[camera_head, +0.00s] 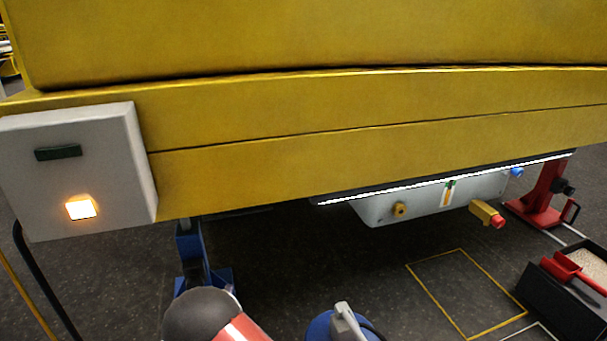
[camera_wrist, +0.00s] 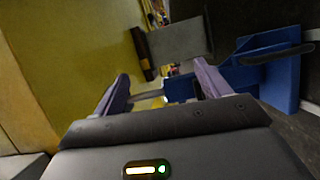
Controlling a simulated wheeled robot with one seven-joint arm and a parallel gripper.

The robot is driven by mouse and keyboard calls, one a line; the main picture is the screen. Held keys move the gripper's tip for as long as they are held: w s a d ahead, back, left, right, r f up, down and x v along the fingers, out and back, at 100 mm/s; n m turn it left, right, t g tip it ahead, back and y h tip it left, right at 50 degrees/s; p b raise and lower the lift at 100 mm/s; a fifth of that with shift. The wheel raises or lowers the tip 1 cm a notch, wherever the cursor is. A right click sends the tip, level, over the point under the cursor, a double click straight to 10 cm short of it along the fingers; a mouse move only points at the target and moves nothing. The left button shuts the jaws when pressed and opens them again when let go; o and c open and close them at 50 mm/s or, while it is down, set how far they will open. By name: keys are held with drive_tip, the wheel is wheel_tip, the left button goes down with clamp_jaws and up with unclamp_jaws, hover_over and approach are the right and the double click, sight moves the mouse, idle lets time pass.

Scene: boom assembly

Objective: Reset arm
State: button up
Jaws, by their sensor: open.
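My gripper (camera_wrist: 162,82) shows in the wrist view with its two purple-grey fingers spread apart. It is open, and I see nothing held between the fingers. Beyond the fingertips are a grey block (camera_wrist: 180,42) and a blue bracket or stand (camera_wrist: 280,70); I cannot tell how far away they are. In the head view the gripper's fingers are not visible.
A long yellow boom (camera_head: 330,120) spans the head view. A white box (camera_head: 75,180) with a lit orange window is at its left end. A blue stand (camera_head: 190,250), a red stand (camera_head: 543,190) and a black bin (camera_head: 565,300) stand below. Yellow-outlined floor (camera_head: 465,295) is clear.

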drive_tip(key=w+d+r+m+g+h+p, duration=0.2)
drive_tip(key=d+r+m+g+h, duration=0.45)
drive_tip(key=d+r, duration=1)
drive_tip(key=s+d+r+m+g+h, duration=0.1)
drive_tip(key=s+d+r+m+g, duration=0.15)
drive_tip(key=d, duration=0.45)
drive_tip(key=s+d+r+m+g+h, duration=0.2)
drive_tip(key=s+d+r+g, duration=0.15)
drive_tip(key=d, duration=0.35)
drive_tip(key=s+d+r+m+g+y+p, duration=0.4)
drive_tip(key=s+d, duration=0.3)
drive_tip(key=s, duration=0.5)
drive_tip(key=s+a+r+m+t+y, duration=0.1)
drive_tip(key=s+r+t+y, duration=0.3)
drive_tip(key=s, duration=0.6)
drive_tip(key=shift+a+r+y+p, duration=0.3)
drive_tip(key=shift+a+r+y, duration=0.4)
drive_tip(key=shift+r+y, duration=0.7)
